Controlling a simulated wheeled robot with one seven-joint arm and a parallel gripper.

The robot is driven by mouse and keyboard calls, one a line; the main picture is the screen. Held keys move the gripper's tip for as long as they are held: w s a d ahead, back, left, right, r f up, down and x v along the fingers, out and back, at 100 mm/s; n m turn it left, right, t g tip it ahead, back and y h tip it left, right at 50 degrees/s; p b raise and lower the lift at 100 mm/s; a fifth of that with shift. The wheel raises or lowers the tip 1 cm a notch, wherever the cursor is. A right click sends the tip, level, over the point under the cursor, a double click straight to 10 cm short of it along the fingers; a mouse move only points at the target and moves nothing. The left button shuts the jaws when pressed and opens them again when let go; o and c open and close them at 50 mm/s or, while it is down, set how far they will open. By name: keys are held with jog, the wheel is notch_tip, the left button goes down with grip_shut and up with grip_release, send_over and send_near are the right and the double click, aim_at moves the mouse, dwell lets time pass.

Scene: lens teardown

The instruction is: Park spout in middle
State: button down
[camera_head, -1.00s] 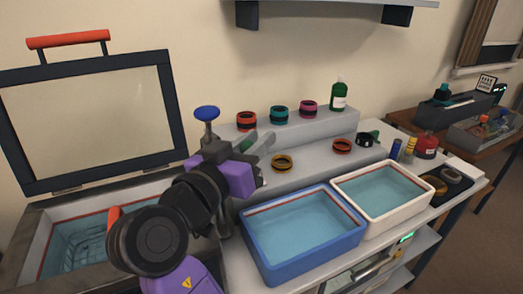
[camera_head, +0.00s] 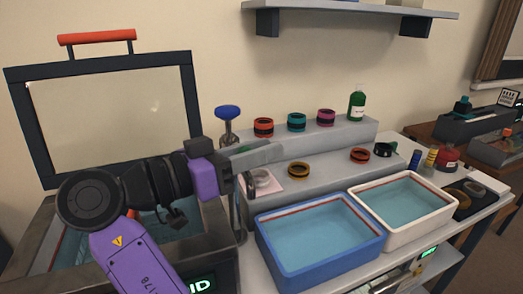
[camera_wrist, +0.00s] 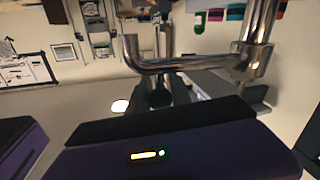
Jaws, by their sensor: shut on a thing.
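The tap has a blue knob (camera_head: 228,112) on a metal post (camera_head: 237,205), standing behind the blue basin's left end. Its chrome spout (camera_wrist: 190,62) crosses the wrist view from the upright pipe at right to a bend at left. In the head view my gripper hides most of the spout. My gripper (camera_head: 258,157) reaches rightward past the post, its grey fingers seen from the side. In the wrist view the fingers (camera_wrist: 178,92) meet the spout and are shut on it. The exact contact is partly hidden.
A blue basin (camera_head: 262,245) and a white basin (camera_head: 378,238) hold water side by side. An open-lidded tank (camera_head: 215,250) stands at left. Several lens rings, including an orange one (camera_head: 263,127), and a green bottle (camera_head: 356,103) stand on the stepped riser. A shelf (camera_head: 350,10) overhangs.

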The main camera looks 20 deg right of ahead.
jog(key=c, duration=1.2)
grip_release()
jog(key=shift+s+a, duration=0.25)
jog(key=shift+a, duration=1)
jog(key=shift+s+a, duration=0.25)
jog(key=shift+a, duration=1.05)
jog(key=shift+s+a, duration=0.25)
jog(key=shift+a, duration=1)
